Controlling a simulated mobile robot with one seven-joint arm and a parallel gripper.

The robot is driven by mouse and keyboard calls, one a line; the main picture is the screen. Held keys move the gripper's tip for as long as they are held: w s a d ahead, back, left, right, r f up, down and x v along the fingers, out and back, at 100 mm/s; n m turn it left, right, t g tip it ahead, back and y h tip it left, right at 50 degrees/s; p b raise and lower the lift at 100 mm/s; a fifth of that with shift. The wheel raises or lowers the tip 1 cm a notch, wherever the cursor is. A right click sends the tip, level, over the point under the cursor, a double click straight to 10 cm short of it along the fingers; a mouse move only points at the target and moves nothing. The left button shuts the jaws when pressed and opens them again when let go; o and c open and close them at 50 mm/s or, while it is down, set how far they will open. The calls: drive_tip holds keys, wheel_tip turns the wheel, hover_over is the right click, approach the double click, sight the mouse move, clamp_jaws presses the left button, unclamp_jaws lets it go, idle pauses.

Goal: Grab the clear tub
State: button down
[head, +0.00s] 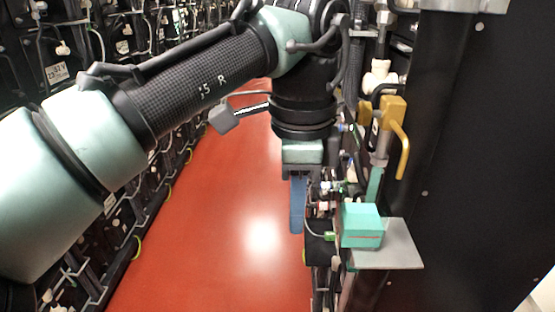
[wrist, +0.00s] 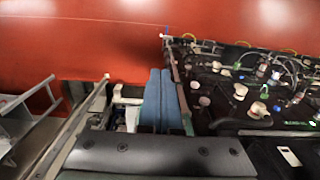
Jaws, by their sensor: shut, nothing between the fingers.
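I cannot pick out a clear tub for certain in either view. My gripper (head: 298,205) points down beside the right-hand battery rack in the head view. Its two blue fingers lie side by side in the wrist view (wrist: 161,98), shut with nothing between them. A teal box (head: 362,226) sits on a small grey shelf (head: 398,258) to the right of my gripper, apart from it. Pale grey, frame-like parts (wrist: 25,125) show at the left edge of the wrist view; I cannot tell what they belong to.
Battery racks (head: 60,70) line the left of the red floor aisle (head: 215,225). Batteries with cables and terminals (wrist: 250,90) stand close to my gripper. A yellow-handled valve (head: 396,115) and a dark cabinet (head: 470,150) rise at right. The aisle floor is clear.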

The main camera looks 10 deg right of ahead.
sight(343, 214)
drive_tip(key=d, duration=0.2)
drive_tip(key=s+d+p, duration=0.1)
drive_tip(key=d, duration=0.1)
drive_tip(key=shift+f, duration=0.15)
drive_tip(key=shift+p, duration=0.3)
drive_tip(key=shift+s+d+p, duration=0.25)
drive_tip(key=shift+d+p, duration=0.3)
drive_tip(key=shift+d, duration=0.45)
drive_tip(key=shift+a, duration=0.1)
